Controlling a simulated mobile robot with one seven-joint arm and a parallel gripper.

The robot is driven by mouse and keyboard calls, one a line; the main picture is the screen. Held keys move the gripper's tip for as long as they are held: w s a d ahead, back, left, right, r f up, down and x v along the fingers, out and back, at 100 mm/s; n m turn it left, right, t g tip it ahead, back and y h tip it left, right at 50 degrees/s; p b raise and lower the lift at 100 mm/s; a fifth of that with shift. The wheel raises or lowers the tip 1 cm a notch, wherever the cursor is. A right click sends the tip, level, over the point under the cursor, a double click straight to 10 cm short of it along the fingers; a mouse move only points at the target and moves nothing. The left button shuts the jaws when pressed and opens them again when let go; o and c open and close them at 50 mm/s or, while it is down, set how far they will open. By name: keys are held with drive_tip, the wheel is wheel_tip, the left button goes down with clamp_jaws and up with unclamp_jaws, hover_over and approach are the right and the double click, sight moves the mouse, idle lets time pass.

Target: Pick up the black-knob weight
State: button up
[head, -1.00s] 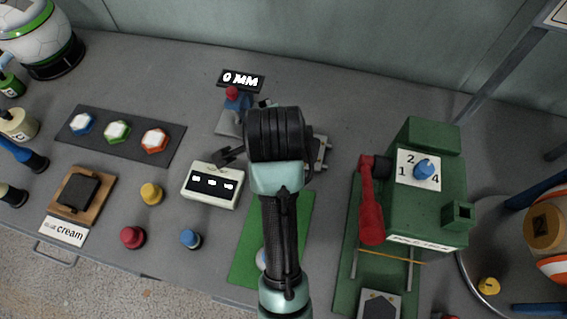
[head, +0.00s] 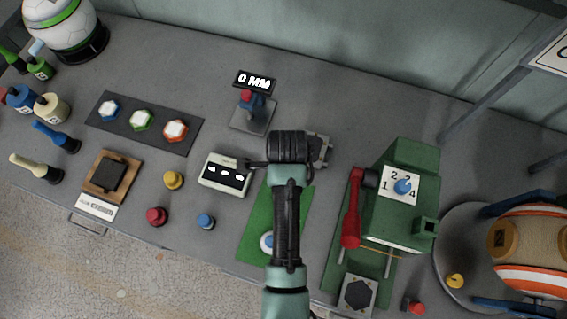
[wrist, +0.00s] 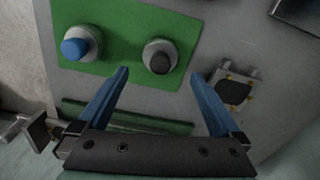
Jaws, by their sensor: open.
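The black-knob weight (wrist: 160,58), a pale round disc with a dark knob, sits on the green mat in the wrist view. My gripper (wrist: 160,76) is open, with its two blue fingers spread to either side below the weight in the picture. The weight shows just beyond and between the fingertips, and nothing is held. A similar weight with a blue knob (wrist: 79,45) stands to its left on the mat. In the head view my arm hides the black-knob weight and my fingers. Part of the blue-knob weight (head: 267,242) shows beside my arm.
The green mat (head: 252,232) lies between a white three-display box (head: 224,184) and a green press (head: 400,215) with a red lever (head: 352,210). Loose yellow (head: 173,180), red (head: 156,216) and blue (head: 205,221) knobs stand at left.

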drive_tip(key=shift+a+f+p, duration=0.15)
drive_tip(key=shift+f, duration=1.3)
drive_tip(key=shift+a+f+p, duration=0.15)
drive_tip(key=shift+f, duration=1.25)
clamp_jaws()
drive_tip(key=shift+r, duration=0.1)
